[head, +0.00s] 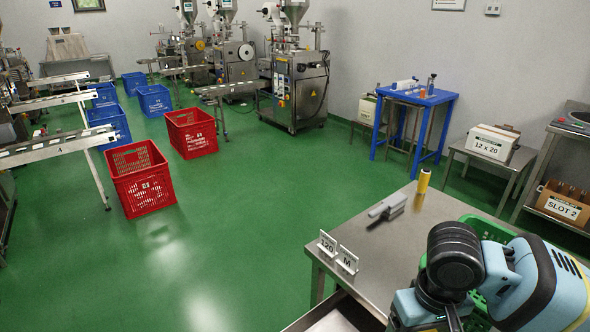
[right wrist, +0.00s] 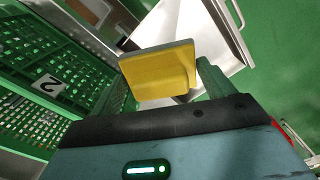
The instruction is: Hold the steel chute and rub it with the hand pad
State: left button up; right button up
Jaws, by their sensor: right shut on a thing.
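In the right wrist view, my right gripper (right wrist: 168,82) is shut on a yellow block with a grey top layer, which looks like the hand pad (right wrist: 160,75). It holds the pad between its green fingers, beside the green crate. In the head view, my right arm covers the lower right corner and the pad is hidden. A shiny steel piece, probably the steel chute (head: 394,203), lies on the steel table (head: 400,250), apart from my right arm. My left gripper is in neither view.
A yellow cylinder (head: 424,180) stands at the table's far edge. A green crate (right wrist: 70,45) is beside the right gripper. Red crates (head: 141,178) stand on the floor.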

jog(key=shift+s+d+r+m, duration=0.2)
jog(key=shift+s+r+m, duration=0.15)
jog(key=shift+r+m, duration=0.3)
jog(key=shift+f, duration=0.1)
jog(key=shift+d, duration=0.15)
